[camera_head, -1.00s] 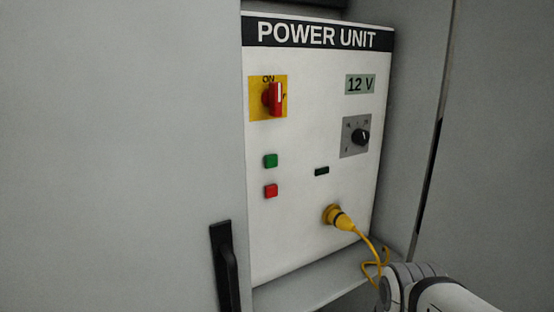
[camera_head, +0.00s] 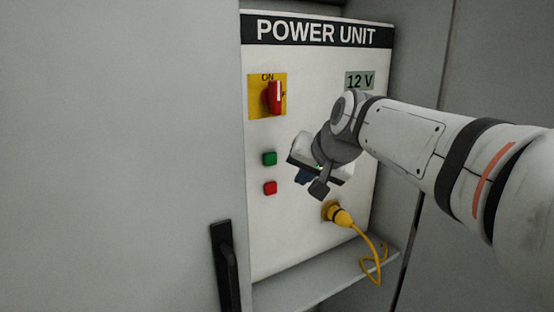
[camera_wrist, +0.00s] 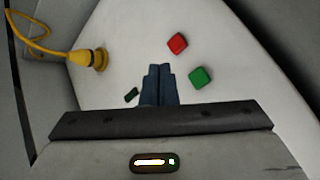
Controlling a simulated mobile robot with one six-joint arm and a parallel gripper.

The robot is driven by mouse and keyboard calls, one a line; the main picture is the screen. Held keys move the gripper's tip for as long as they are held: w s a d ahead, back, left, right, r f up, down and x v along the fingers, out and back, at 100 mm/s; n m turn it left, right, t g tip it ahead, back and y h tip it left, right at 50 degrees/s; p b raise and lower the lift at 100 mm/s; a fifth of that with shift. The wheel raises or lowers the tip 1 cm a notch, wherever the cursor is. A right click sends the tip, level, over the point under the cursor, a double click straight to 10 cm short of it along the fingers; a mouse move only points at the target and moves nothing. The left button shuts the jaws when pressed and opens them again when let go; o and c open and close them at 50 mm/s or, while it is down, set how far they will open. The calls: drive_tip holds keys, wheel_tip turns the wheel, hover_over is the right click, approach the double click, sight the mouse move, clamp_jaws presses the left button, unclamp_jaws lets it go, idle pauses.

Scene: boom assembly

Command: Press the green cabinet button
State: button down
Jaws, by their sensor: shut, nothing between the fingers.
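My gripper (camera_head: 303,176) is in front of the panel, to the right of both buttons in the head view. Its blue fingers (camera_wrist: 158,72) are together and empty. They appear apart from the green button.
A red rotary switch (camera_head: 275,97) on a yellow plate is above the buttons. A yellow plug (camera_head: 338,214) with a looping cable sits below my gripper. The 12 V display (camera_head: 359,81) is at upper right. A grey door with a black handle (camera_head: 226,265) stands at left.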

sight(273, 165)
idle(0.3)
drive_tip(key=w+a+p, duration=0.3)
drive_tip(key=w+a, duration=0.2)
drive_tip(key=w, duration=0.2)
drive_tip(key=shift+p, duration=0.3)
drive_tip(key=shift+w, duration=0.2)
idle(1.8)
drive_tip(key=shift+w+a, duration=0.2)
drive_tip(key=shift+w, duration=0.1)
drive_tip(key=shift+w+a+p, duration=0.25)
drive_tip(key=shift+w+p, duration=0.15)
idle(0.8)
drive_tip(key=shift+s, duration=0.1)
drive_tip(key=shift+s+d+b, duration=0.5)
drive_tip(key=shift+s, duration=0.15)
drive_tip(key=shift+s, duration=0.1)
